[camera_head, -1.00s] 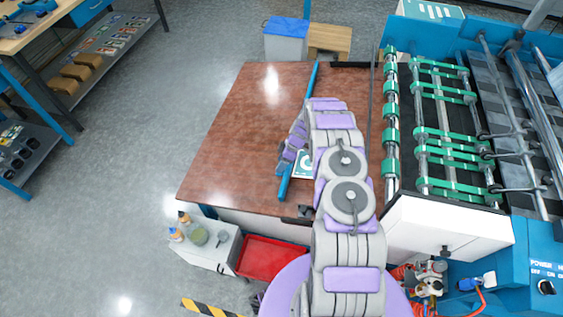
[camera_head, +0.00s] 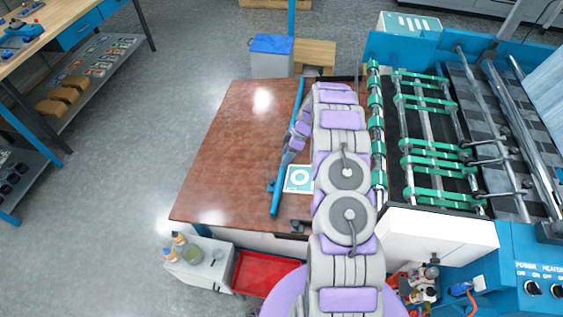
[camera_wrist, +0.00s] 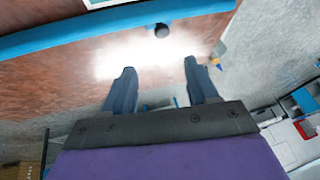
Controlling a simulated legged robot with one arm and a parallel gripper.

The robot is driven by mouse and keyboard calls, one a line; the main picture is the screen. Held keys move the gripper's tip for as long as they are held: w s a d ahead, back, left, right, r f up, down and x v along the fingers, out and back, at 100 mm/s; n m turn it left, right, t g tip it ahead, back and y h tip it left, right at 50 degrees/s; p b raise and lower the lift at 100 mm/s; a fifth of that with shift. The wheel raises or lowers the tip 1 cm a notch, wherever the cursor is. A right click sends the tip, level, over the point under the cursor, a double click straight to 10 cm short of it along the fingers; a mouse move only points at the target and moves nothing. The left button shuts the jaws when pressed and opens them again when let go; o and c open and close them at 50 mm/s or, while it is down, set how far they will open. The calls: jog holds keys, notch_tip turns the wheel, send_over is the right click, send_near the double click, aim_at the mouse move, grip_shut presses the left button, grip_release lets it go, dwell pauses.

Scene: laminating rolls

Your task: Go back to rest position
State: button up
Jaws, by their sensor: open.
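My gripper (camera_wrist: 160,68) is open in the wrist view, its two dark fingers apart with nothing between them. In the head view my arm reaches forward over the brown table (camera_head: 225,150) and folds back near the blue bar; the fingers cannot be made out clearly there. The brown tabletop also shows beyond the fingers in the wrist view (camera_wrist: 60,95).
A blue bar (camera_head: 275,195) runs along the table beside a white card with a teal ring (camera_head: 299,178). The laminating machine with green rollers (camera_head: 430,150) stands right of my arm. A red tray (camera_head: 262,272) and grey cabinet (camera_head: 205,268) are below the table edge.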

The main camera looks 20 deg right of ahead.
jog(key=shift+v, duration=0.95)
jog(key=s+a+r+m+g+h, duration=0.1)
jog(key=s+a+r+m, duration=0.1)
jog(key=s+a+r, duration=0.5)
jog(key=s+a+r+m, duration=0.1)
jog(key=s+a+r, duration=0.15)
jog(key=r, duration=0.75)
jog(key=s+a+r+m+g+h, duration=0.15)
jog(key=s+a+r, duration=0.3)
jog(key=r, duration=0.45)
jog(key=s+a+r+m, duration=0.2)
jog(key=s, duration=0.8)
jog(key=s+a+r+m+h, duration=0.1)
jog(key=s+r+m, duration=0.2)
jog(key=s, duration=0.7)
jog(key=s+a+r+m+h, duration=0.1)
jog(key=s+a+r+m, duration=0.1)
jog(key=s, duration=0.8)
jog(key=shift+a+r, duration=0.25)
jog(key=shift+a, duration=0.1)
